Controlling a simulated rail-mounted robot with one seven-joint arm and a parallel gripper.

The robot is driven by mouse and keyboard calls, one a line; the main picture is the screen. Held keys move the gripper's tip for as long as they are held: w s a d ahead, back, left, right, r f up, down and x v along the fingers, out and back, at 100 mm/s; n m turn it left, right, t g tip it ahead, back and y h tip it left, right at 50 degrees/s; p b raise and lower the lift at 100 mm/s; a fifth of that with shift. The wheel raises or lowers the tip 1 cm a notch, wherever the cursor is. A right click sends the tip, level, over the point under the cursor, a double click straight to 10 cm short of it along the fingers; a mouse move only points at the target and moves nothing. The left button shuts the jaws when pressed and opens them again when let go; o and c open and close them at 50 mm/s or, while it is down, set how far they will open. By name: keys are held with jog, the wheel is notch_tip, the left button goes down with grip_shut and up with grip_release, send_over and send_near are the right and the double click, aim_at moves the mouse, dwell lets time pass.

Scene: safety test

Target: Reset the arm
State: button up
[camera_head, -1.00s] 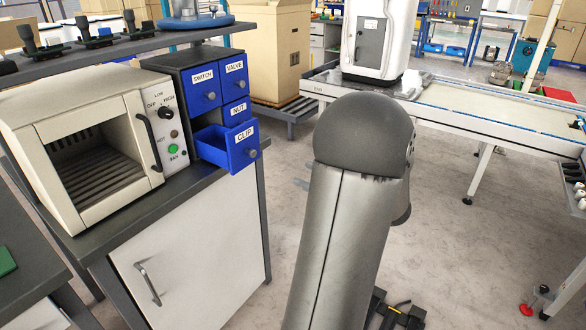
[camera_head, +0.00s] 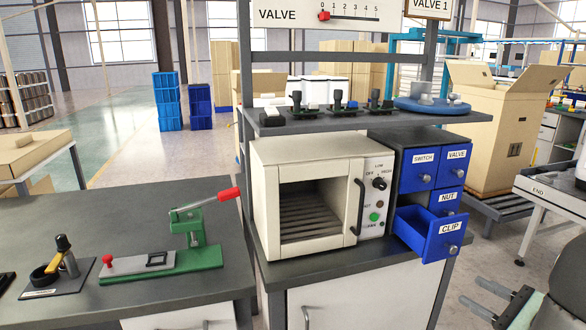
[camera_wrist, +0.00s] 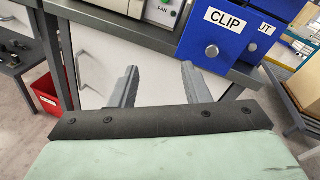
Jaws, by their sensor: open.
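My gripper (camera_wrist: 158,82) is open and empty in the wrist view, its two grey fingers apart. The fingers are in front of the white cabinet door (camera_wrist: 105,70), below and left of the blue CLIP drawer (camera_wrist: 205,35). In the head view, part of my arm (camera_head: 567,285) shows at the lower right edge. The CLIP drawer (camera_head: 443,243) is pulled out there, and its visible interior looks empty. The SWITCH drawer (camera_head: 418,171), VALVE drawer (camera_head: 455,168) and NUT drawer (camera_head: 447,200) are shut.
A cream oven (camera_head: 310,160) stands left of the drawers, above the cabinet (camera_head: 355,300). A green press (camera_head: 165,265) with a red-tipped lever is on the left bench. A shelf (camera_head: 340,123) overhangs the oven. A cardboard box (camera_head: 500,135) and conveyor (camera_head: 555,200) are at right.

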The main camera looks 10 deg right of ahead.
jog(key=w+a+r+n+g+y+p, duration=0.1)
jog(key=a+r+n+g+y+p, duration=0.25)
jog(key=a, duration=0.65)
jog(key=w+a+n+g+y+p, duration=0.2)
jog(key=a+n+g, duration=0.35)
jog(key=a, duration=0.55)
jog(key=s+a+r+n+g+h+p, duration=0.2)
jog(key=s+a+n+h+p, duration=0.3)
jog(key=n, duration=0.5)
jog(key=s+a+r+n+g+h+p, duration=0.3)
jog(key=a+n, duration=0.4)
jog(key=n, duration=0.3)
jog(key=s+g+h+p, duration=0.1)
jog(key=s+h+p, duration=0.1)
jog(key=shift+s+a+g, duration=0.3)
jog(key=shift+s, duration=0.1)
